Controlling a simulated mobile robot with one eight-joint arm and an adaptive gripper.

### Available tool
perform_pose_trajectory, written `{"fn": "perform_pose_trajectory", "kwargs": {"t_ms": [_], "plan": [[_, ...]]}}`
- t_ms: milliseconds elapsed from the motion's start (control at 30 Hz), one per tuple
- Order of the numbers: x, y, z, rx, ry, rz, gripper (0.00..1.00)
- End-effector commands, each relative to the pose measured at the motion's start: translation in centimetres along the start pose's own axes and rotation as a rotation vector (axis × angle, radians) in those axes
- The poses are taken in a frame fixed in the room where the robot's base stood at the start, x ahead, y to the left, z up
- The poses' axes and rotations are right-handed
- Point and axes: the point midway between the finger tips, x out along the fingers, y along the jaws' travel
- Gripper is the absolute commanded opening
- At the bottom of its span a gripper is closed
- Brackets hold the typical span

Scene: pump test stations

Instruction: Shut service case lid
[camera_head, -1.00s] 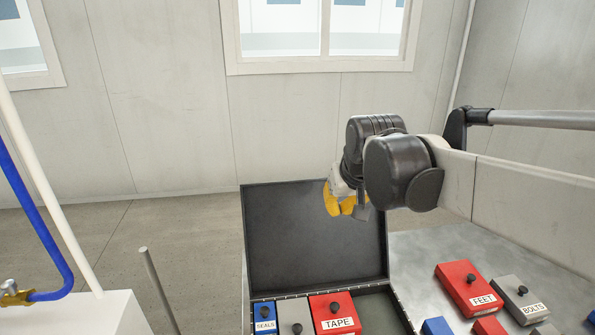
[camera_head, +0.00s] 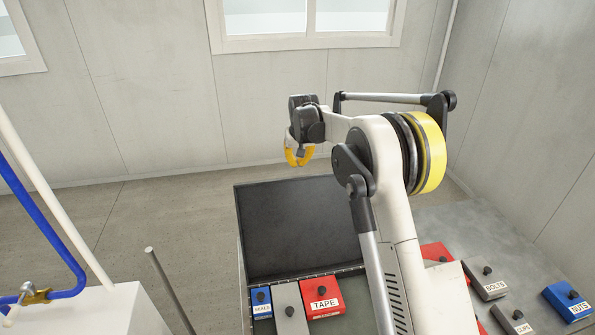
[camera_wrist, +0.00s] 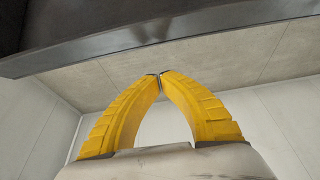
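The service case is dark, and its lid (camera_head: 300,228) stands open, raised up at the back of the case in the head view. A dark edge, likely of the lid (camera_wrist: 150,35), crosses the top of the wrist view. My gripper (camera_head: 299,164) is above the lid's top edge, in front of the wall in the head view. Its yellow fingers meet at the tips in the wrist view (camera_wrist: 160,75), with nothing between them. I cannot tell from the head view how far it is behind the lid.
In the case are a blue SEALS box (camera_head: 261,298), a grey box (camera_head: 290,312) and a red TAPE box (camera_head: 321,298). Right of it, a metal table (camera_head: 480,223) holds several boxes, including BOLTS (camera_head: 487,280) and NUTS (camera_head: 568,301). A blue pipe (camera_head: 50,240) stands left.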

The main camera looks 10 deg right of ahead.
Motion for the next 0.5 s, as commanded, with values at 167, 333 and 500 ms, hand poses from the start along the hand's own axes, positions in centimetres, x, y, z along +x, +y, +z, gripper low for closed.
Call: {"fn": "perform_pose_trajectory", "kwargs": {"t_ms": [167,333,500], "plan": [[2.6,0.0,0.1,0.000,0.000,0.000,0.00],[6.0,0.0,0.1,0.000,0.000,0.000,0.00],[9.1,0.0,0.1,0.000,0.000,0.000,0.00]]}}
